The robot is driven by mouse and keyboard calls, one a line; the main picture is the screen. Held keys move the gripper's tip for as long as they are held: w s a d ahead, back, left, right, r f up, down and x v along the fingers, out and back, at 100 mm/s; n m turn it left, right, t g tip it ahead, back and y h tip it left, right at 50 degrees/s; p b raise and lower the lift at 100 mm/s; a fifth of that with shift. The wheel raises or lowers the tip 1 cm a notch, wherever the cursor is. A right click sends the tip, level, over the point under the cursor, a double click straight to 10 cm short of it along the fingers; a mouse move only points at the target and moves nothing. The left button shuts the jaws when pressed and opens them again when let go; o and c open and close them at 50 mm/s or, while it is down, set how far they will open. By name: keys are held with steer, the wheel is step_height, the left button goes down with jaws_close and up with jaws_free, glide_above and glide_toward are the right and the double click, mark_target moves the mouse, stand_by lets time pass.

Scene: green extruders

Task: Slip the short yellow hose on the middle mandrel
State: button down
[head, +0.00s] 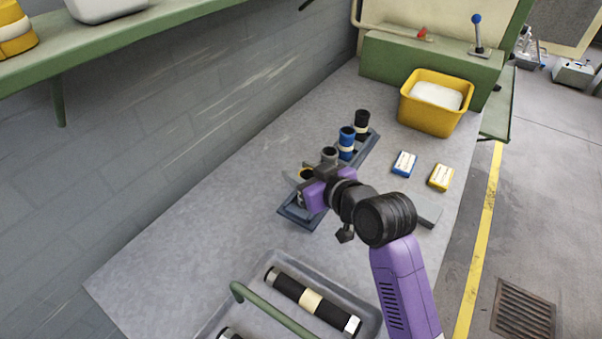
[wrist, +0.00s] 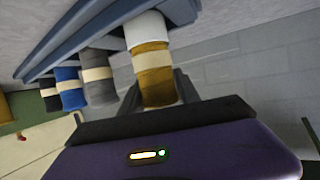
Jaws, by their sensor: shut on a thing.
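The short yellow hose (wrist: 154,88) with a cream band stands between the two dark fingers of my gripper (wrist: 158,92), which is shut on it. In the head view a bit of its yellow end (head: 305,173) shows beside my gripper (head: 312,188); the rest is hidden. A pale cylinder (wrist: 148,28) lies in line with the hose on the rack side; I cannot tell whether the hose goes around it. The blue-grey rack (head: 298,217) carries a black hose (head: 362,122), a blue hose (head: 346,143) and a grey hose (head: 329,154) in a row. I cannot make out which mandrel is the middle one.
A yellow bin (head: 437,102), a blue box (head: 404,163) and a yellow box (head: 441,177) are to the right. A wall runs along the left; bench left of the rack is clear.

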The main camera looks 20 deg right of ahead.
steer(key=shift+f, duration=0.2)
steer(key=shift+f, duration=0.1)
steer(key=c, duration=0.9)
jaws_free()
steer(key=shift+r, duration=0.2)
steer(key=v, duration=1.2)
steer(key=shift+r, duration=0.1)
